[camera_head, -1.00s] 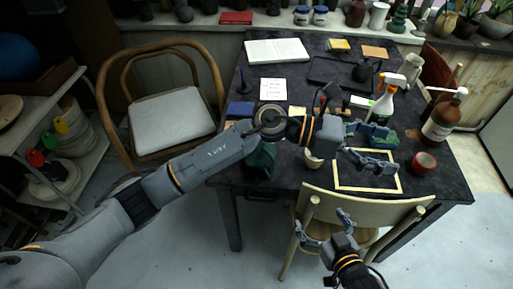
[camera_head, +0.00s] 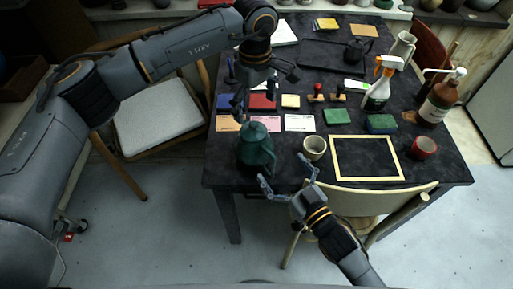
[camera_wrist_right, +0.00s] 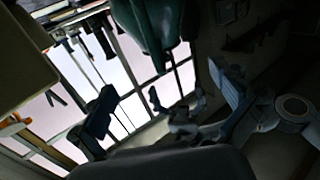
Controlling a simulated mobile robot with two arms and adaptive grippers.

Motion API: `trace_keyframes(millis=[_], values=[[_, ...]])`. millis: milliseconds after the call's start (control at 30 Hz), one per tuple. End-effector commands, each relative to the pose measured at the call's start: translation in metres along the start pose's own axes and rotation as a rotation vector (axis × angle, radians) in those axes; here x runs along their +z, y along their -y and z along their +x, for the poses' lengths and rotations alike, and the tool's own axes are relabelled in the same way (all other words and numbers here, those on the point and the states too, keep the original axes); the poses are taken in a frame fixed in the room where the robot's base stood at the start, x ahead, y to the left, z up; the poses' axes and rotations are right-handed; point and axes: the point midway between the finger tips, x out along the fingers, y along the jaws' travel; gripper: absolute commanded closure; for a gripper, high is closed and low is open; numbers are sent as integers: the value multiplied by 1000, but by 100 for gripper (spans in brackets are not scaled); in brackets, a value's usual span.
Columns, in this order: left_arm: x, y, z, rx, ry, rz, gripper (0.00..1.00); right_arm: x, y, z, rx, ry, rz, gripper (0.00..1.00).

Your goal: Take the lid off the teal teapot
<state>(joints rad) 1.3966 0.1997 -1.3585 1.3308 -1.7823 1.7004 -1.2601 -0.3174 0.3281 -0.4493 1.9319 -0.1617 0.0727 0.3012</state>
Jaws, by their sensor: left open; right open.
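The teal teapot (camera_head: 256,158) stands upright near the table's front left edge, with its lid (camera_head: 253,131) on top. In the right wrist view part of the teapot (camera_wrist_right: 160,22) shows at the top edge. My left gripper (camera_head: 255,103) is open and points down just above the lid; I cannot tell whether it touches. My right gripper (camera_head: 285,173) is open and empty at the front edge of the table, to the right of the teapot and apart from it.
A pale cup (camera_head: 314,147) stands to the right of the teapot, near my right gripper. Paper cards (camera_head: 299,122) lie behind them. A yellow frame (camera_head: 367,178) lies further right, with a red cup (camera_head: 423,147) beyond. A chair (camera_head: 385,200) stands at the front edge.

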Motion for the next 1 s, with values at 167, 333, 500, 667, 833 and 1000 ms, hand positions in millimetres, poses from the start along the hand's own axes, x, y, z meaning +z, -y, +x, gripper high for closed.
trace_keyframes(millis=[167,333,500,667,833,1000], values=[[-1,0,1,0,1,-3,11,-2,0,38,0,-5,1,0],[-1,0,1,0,2,-3,11,-2,0,67,0,-3,0,0],[0,0,1,0,2,-3,11,-1,0,84,0,-1,0,0],[0,0,1,0,2,-3,11,0,0,90,0,0,1,0],[0,0,1,0,2,-3,11,0,0,90,0,0,1,0],[0,0,1,0,2,-3,11,0,0,90,0,0,1,20]])
